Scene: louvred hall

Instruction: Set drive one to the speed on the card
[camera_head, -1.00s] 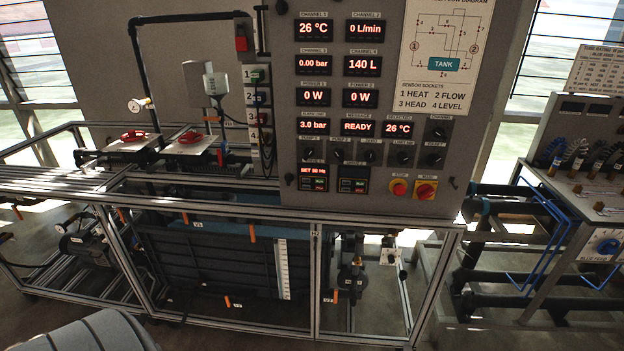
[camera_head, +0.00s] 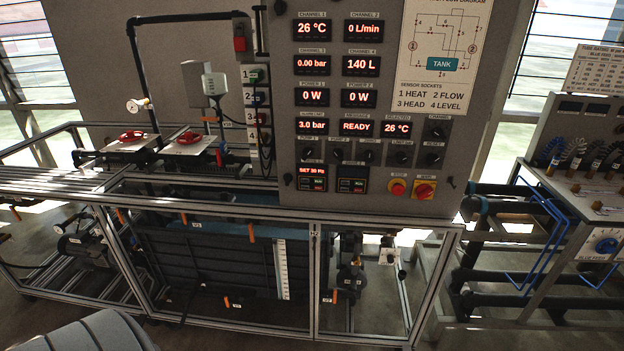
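Drive one appears to be the left of two small dark drive units (camera_head: 311,184) low on the grey control panel (camera_head: 285,120). Its red display (camera_head: 312,171) shows a SET value in Hz that looks like 30. A second drive unit (camera_head: 352,186) sits just to its right. I cannot pick out a card with a drive speed on it. Neither of my grippers is in view.
Above the drives are a row of knobs (camera_head: 337,154) and red readouts, one saying READY (camera_head: 357,127). A red stop button (camera_head: 398,187) and a red-yellow switch (camera_head: 424,190) sit right of them. A framed tank rig (camera_head: 210,262) stands below.

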